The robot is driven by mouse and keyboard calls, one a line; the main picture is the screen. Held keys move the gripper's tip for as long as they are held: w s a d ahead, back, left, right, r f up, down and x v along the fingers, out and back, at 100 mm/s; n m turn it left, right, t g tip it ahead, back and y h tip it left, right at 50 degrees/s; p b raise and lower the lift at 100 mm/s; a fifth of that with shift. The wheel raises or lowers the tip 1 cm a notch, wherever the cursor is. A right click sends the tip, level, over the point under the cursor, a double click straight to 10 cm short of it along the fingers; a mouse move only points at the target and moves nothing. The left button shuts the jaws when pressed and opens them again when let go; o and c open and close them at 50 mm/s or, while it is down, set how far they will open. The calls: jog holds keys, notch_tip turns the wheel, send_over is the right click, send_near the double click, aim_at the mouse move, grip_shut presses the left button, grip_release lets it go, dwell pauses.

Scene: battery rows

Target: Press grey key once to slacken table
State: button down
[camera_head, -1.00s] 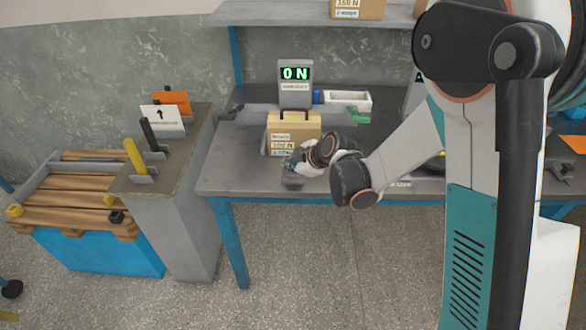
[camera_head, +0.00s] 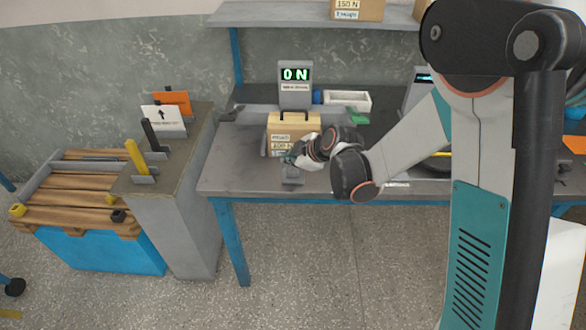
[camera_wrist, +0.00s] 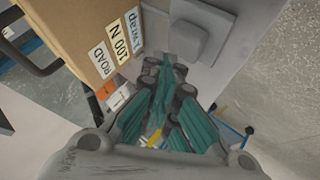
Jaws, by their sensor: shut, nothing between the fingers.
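The grey key (camera_head: 292,175) is a small grey block at the front of the grey bench, just before a tan box. In the wrist view the grey key (camera_wrist: 188,41) is a raised square block on a grey plate, beside the box. My gripper (camera_head: 290,160) is over the key's back side in the head view. In the wrist view my gripper's (camera_wrist: 172,68) teal fingers are shut and empty, with their tips close to the key's edge. I cannot tell whether they touch it. The display (camera_head: 295,74) behind the box reads 0 N in green.
The tan box (camera_head: 285,124) with a dark handle stands right behind the key; its label reads 100 N in the wrist view. A white tray (camera_head: 347,101) and a green item (camera_head: 357,121) lie farther back. A side counter (camera_head: 188,150) with upright handles stands left.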

aim_at(292, 171)
jog(key=shift+r+p, duration=1.6)
jog(key=shift+r, duration=0.9)
jog(key=s+d+r+m+h, duration=0.3)
jog(key=s+d+r+m, duration=0.5)
jog(key=s+d+r, duration=0.3)
jog(key=s+d+r+m+h, duration=0.1)
jog(key=s+d+m, duration=0.3)
jog(key=s, duration=0.5)
jog(key=s+d+r+m+h, duration=0.2)
jog(key=s+d+m, duration=0.3)
jog(key=s, duration=0.5)
jog(key=shift+s, duration=0.15)
